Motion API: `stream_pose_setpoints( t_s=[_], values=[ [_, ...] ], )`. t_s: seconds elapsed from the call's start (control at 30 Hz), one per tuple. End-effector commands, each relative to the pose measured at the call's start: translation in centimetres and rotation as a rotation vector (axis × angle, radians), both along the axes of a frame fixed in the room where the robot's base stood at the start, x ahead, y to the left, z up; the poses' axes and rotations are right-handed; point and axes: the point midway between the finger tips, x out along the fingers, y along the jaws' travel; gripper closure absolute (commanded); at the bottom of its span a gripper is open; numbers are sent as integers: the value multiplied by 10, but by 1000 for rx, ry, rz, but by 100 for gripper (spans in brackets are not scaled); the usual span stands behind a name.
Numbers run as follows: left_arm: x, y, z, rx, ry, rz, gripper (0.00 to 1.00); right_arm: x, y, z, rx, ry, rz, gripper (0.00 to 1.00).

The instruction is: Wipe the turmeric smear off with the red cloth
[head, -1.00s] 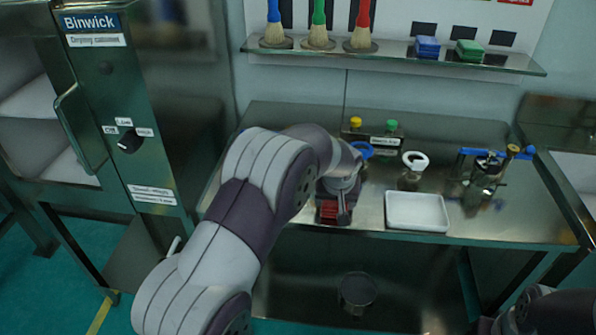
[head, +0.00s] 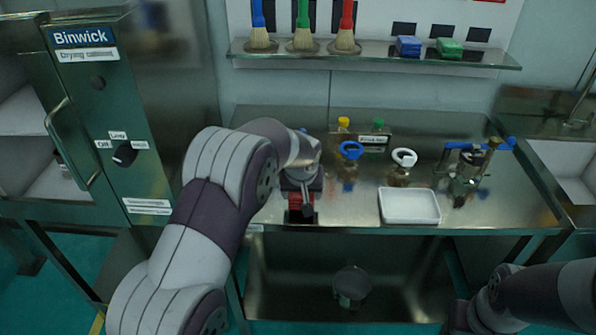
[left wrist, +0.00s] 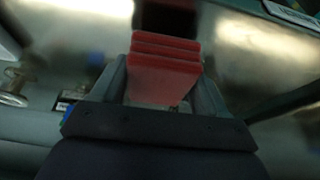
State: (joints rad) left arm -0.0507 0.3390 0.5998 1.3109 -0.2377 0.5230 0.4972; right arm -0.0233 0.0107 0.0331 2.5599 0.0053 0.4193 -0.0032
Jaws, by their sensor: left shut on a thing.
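The red cloth (head: 300,214) is a folded stack at the front left of the steel table (head: 470,215). My left gripper (head: 302,200) is shut on it. In the left wrist view the red cloth (left wrist: 165,65) sits between the two fingers of my left gripper (left wrist: 165,85), its layers pointing away from the palm. I cannot tell whether the cloth touches the table. I see no turmeric smear in either view; my left arm hides part of the table's left side. My right arm shows at the bottom right, and its fingers cannot be made out.
A white tray (head: 409,219) lies right of the cloth. Blue-ringed (head: 350,151) and white-ringed (head: 403,158) items stand behind, with a clamp device (head: 469,170) at right. Brushes and blue (head: 408,46) and green (head: 449,48) cloths are on the shelf. A round container (head: 351,286) is below.

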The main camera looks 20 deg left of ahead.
Motion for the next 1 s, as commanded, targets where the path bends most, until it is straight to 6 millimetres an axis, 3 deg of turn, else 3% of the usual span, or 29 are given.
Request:
stream_pose_setpoints(
  t_s=[0.6, 1.0],
  values=[
    [2, 6, 55, 0, 6, -2, 59, 0, 0, 47, 0, 0, 0, 57],
    [2, 6, 56, 0, 6, -2, 59, 0, 0, 47, 0, 0, 0, 57]
  ],
)
